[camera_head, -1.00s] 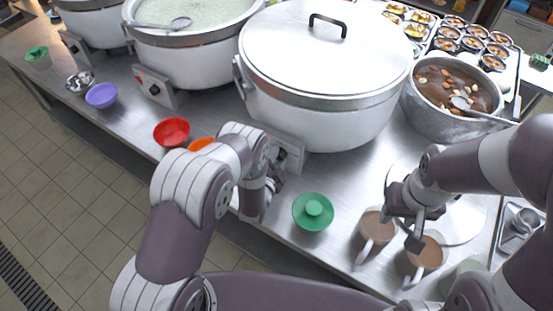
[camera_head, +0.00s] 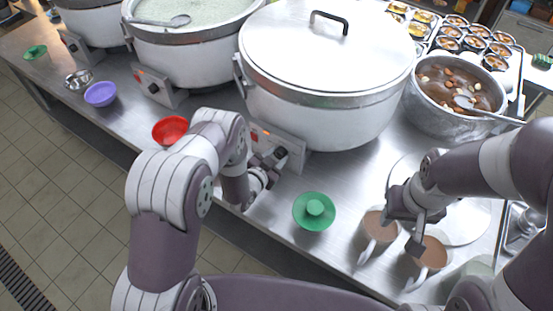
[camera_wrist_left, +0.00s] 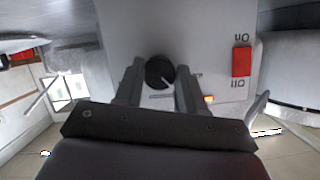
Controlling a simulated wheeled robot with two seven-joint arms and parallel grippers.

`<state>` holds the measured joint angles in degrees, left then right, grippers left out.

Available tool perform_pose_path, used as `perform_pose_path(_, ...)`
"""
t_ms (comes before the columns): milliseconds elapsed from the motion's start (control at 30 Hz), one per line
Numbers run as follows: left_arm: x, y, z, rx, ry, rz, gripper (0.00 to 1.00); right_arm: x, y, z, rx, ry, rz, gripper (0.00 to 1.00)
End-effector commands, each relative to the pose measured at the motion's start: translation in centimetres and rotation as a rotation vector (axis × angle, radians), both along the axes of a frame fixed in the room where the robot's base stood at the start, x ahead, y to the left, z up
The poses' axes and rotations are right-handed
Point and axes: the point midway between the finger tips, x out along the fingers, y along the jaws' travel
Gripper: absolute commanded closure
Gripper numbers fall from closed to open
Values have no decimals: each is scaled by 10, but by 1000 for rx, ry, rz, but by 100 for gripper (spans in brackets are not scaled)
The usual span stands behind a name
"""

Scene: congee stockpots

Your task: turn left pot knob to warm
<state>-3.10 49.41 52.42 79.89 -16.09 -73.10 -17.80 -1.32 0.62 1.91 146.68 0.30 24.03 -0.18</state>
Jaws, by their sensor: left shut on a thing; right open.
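The large lidded white pot (camera_head: 325,75) has a metal control panel (camera_head: 290,143) at its front base. The left wrist view shows this panel (camera_wrist_left: 215,30) with a round black knob (camera_wrist_left: 159,72) carrying a white pointer mark. My left gripper (camera_head: 274,159) is at the panel; in the left wrist view its fingers (camera_wrist_left: 159,86) are shut on the knob, one on each side. A red switch (camera_wrist_left: 241,62) and a small orange light (camera_wrist_left: 209,98) sit right of the knob. My right gripper (camera_head: 405,228) is open near two brown-filled cups; whether it touches them is unclear.
An open congee pot (camera_head: 185,50) with its own panel stands left of the lidded pot. A red bowl (camera_head: 170,129), a purple bowl (camera_head: 101,94) and a green lidded bowl (camera_head: 314,211) lie along the counter's front. A soup pot (camera_head: 455,95) stands right.

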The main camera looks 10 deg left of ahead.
Motion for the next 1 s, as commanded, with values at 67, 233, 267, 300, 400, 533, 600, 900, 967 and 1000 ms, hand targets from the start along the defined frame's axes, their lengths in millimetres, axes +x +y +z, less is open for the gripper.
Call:
perform_pose_path(67, -1, 1, -4, -61, 31, -1, 91, 0, 0, -6, 0, 0, 0, 57)
perform_pose_path(233, -1, 2, -4, -200, 87, 0, 91, 0, 0, -13, 0, 0, 0, 57)
perform_pose_path(267, -1, 2, -4, -222, 98, 0, 91, 0, 0, -15, 0, 0, 0, 57)
perform_pose_path(300, -1, 2, -4, -251, 110, 1, 91, 0, 0, -16, 0, 0, 0, 57)
perform_pose_path(400, -1, 2, -4, -316, 136, 0, 91, 0, 0, -20, 0, 0, 0, 57)
perform_pose_path(533, -1, 3, -4, -387, 164, 2, 91, 0, 0, -23, 0, 0, 0, 57)
perform_pose_path(600, -1, 2, -4, -417, 176, 1, 91, 0, 0, -25, 0, 0, 0, 57)
perform_pose_path(900, 0, 3, -3, -490, 206, 1, 92, 0, 0, -28, 0, 0, 0, 57)
perform_pose_path(967, 0, 3, -2, -495, 208, 1, 92, 0, 0, -28, 0, 0, 0, 57)
perform_pose_path(1000, 0, 3, -2, -498, 209, 1, 92, 0, 0, -28, 0, 0, 0, 57)
